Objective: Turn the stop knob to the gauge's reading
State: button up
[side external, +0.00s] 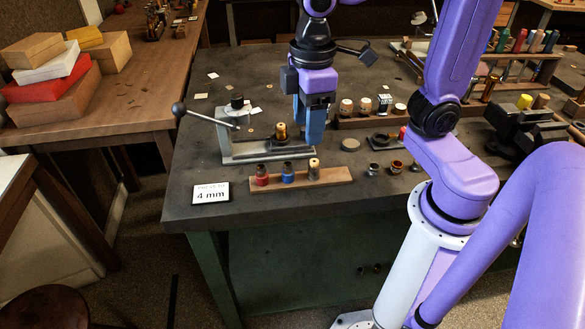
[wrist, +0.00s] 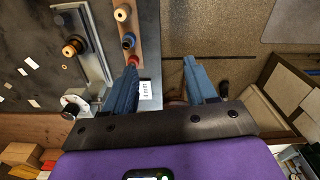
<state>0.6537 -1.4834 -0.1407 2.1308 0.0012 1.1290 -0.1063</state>
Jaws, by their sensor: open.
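In the side external view, the press fixture (side external: 265,153) stands at the table's left, with a black stop knob (side external: 236,101) on its left end and a ball-ended lever (side external: 205,117) reaching left. The knob also shows at lower left in the wrist view (wrist: 70,111). A brass piece (side external: 281,131) stands on the fixture's base. I cannot make out a separate gauge. My gripper (side external: 312,138) points down, right of the knob. In the wrist view its blue fingers (wrist: 160,76) are apart and empty.
A wooden rack (side external: 325,179) with red, blue and tan-topped pieces stands in front of the fixture. Another wooden rack (side external: 360,121) stands behind. Bare tabletop lies left of the fixture.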

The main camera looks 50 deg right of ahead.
jog(key=s+d+f+n, duration=0.1)
jog(key=s+d+f, duration=0.1)
jog(key=s, duration=0.3)
jog(key=s+d+f, duration=0.2)
jog(key=s+f, duration=0.1)
jog(key=s, duration=0.3)
jog(key=shift+d+f+n, duration=0.35)
jog(key=shift+f+n, duration=0.05)
